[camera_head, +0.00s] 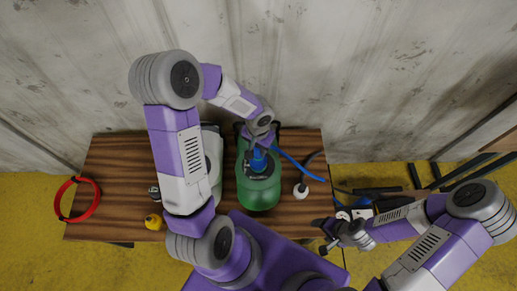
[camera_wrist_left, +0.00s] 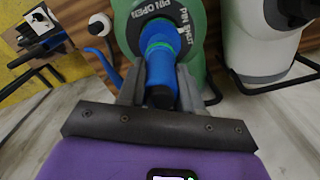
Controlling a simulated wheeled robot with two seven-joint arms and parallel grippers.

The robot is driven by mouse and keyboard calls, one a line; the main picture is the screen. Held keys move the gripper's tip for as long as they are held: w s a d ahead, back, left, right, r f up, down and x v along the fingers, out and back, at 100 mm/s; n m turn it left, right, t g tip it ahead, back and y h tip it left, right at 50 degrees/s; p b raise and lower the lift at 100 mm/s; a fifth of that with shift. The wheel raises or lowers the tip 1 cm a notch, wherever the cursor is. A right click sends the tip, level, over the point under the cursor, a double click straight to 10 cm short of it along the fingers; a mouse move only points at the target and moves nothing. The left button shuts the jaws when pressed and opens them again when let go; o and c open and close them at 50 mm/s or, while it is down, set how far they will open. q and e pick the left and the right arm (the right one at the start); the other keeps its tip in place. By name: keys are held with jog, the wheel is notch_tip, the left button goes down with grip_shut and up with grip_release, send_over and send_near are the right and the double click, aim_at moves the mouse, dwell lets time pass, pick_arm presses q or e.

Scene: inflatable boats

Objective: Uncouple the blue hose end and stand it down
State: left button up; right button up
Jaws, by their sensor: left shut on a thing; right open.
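The blue hose end (camera_head: 259,160) is over the green boat body (camera_head: 258,193), and its blue hose (camera_head: 303,167) runs off to the right. My left gripper (camera_head: 260,143) is shut on it. In the left wrist view the blue hose end (camera_wrist_left: 160,72), with a green band, sits between the two grey fingers (camera_wrist_left: 161,92). My right gripper (camera_head: 337,236) is open and empty, off the table's right front corner.
A grey-white body (camera_head: 214,166) stands left of the green one, partly hidden by my left arm. A yellow object (camera_head: 153,221) and a red ring (camera_head: 86,182) are at the wooden table's (camera_head: 115,175) left. Dark bars lie beyond the right edge.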

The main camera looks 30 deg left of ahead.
pick_arm(q)
jog(key=shift+r+p, duration=0.5)
jog(key=shift+r, duration=0.3)
dwell(0.6)
jog(key=shift+r+p, duration=1)
jog(key=shift+r, duration=0.35)
jog(key=shift+f, duration=0.15)
